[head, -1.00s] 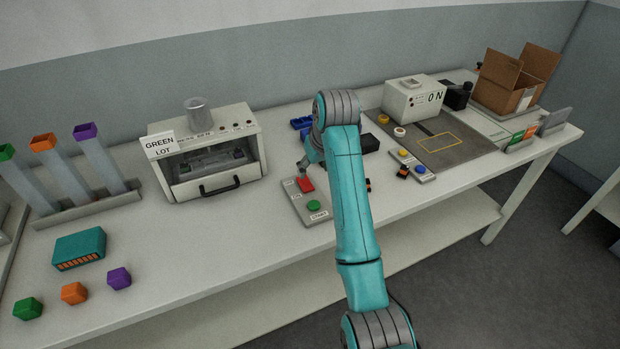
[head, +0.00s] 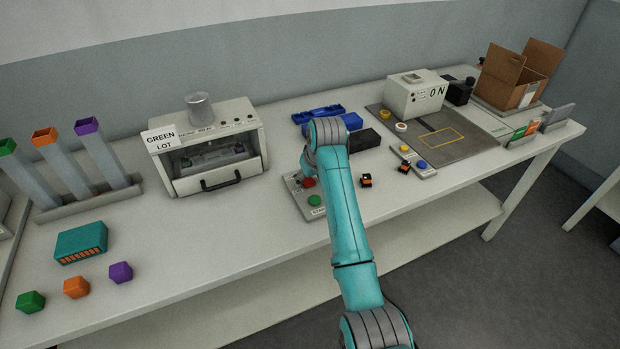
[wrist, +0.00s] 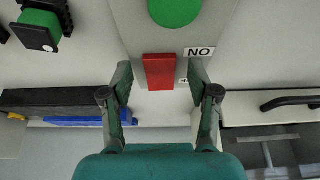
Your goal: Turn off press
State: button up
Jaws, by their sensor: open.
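A grey control panel (head: 303,207) lies on the bench with a red switch (head: 309,182) and a green round button (head: 315,200). In the wrist view the red switch (wrist: 159,72) sits between the tips of my open gripper (wrist: 160,78), with a gap on each side. The green button (wrist: 175,8) and an "ON" label, upside down, show beside it. In the head view my arm hides the gripper. A white machine (head: 246,116) with a "GREEN LOT" sign and black handle stands to the left. A white box (head: 402,97) reading "ON" stands to the right. I cannot tell which is the press.
Blue trays (head: 318,113) and a black block (head: 364,140) lie behind and right of the panel. Small orange-and-black parts (head: 366,180) lie to its right. A teal block (head: 81,243) and coloured pieces are at left. Bench space left of the panel is clear.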

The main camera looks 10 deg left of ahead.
grip_shut()
jog(key=shift+w+a+r+g+h, duration=0.2)
jog(key=shift+g+h, duration=0.1)
jog(key=shift+g, duration=0.1)
jog(key=shift+w+r+g+h, duration=0.1)
jog(key=shift+g+h, duration=0.5)
jog(key=shift+g, duration=0.2)
grip_release()
